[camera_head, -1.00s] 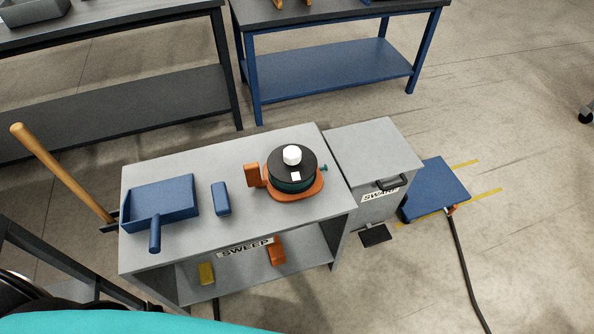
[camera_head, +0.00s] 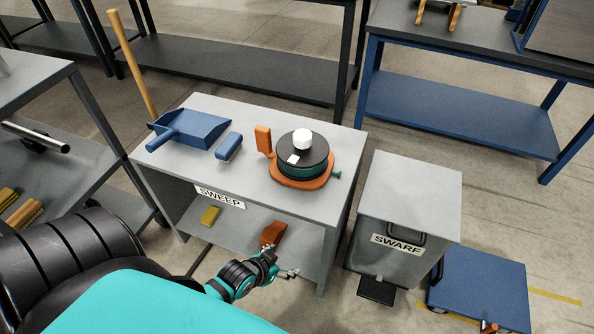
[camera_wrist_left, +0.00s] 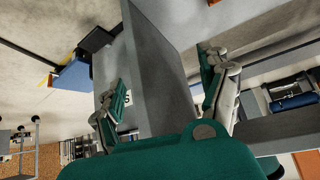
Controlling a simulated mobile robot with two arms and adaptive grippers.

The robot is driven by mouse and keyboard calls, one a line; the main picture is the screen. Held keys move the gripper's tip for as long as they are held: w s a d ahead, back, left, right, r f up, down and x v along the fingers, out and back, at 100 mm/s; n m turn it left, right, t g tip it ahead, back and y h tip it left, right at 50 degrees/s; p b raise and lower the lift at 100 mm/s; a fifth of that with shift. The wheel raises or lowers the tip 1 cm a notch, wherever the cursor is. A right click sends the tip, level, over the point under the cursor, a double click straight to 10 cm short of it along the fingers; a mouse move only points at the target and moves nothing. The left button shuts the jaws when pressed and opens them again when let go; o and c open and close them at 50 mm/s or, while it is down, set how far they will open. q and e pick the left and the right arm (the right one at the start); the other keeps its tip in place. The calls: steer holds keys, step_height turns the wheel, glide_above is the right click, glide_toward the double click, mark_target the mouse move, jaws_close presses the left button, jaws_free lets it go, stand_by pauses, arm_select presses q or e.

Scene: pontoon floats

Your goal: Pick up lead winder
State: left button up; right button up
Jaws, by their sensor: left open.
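The lead winder (camera_head: 303,164) appears to be the reel on top of the grey SWEEP bench. It has an orange base with an upright orange grip at its left, a teal drum, a black top disc and a white knob. My left gripper (camera_head: 281,261) is open and empty, low in front of the bench's right part and well below the winder, apart from it. In the left wrist view the open fingers (camera_wrist_left: 165,86) have a grey panel beyond them, and I cannot make out the winder there. My right gripper is not in view.
A blue dustpan (camera_head: 190,128) and a blue brush (camera_head: 228,147) lie left of the winder on the bench (camera_head: 235,180). An orange item (camera_head: 272,234) and a yellow block (camera_head: 209,216) sit on its lower shelf. The grey SWARF bin (camera_head: 405,205) stands right, beside a blue trolley (camera_head: 480,285).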

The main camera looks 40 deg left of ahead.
arm_select(q)
steer(key=w+r+t+b, duration=0.2)
steer(key=w+r, duration=0.1)
steer(key=r, duration=0.4)
steer(key=t+y+b, duration=0.1)
steer(key=t+b, duration=0.1)
steer(key=t, duration=0.5)
glide_toward(298, 140)
steer(key=shift+n+t, duration=0.4)
steer(key=shift+n, duration=0.1)
steer(key=w, duration=0.4)
steer(key=w+f+b, duration=0.1)
steer(key=w, duration=0.1)
steer(key=shift+w+a+f, duration=0.1)
steer(key=shift+w+a, duration=0.15)
steer(key=shift+w, duration=0.1)
steer(key=shift+w+d+b, duration=0.1)
steer(key=shift+w+b, duration=0.45)
steer(key=shift+w, duration=2.35)
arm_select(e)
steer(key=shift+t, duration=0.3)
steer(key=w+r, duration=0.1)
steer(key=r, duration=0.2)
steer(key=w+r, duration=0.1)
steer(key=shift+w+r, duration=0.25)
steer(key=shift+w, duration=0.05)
arm_select(q)
steer(key=shift+c, duration=0.4)
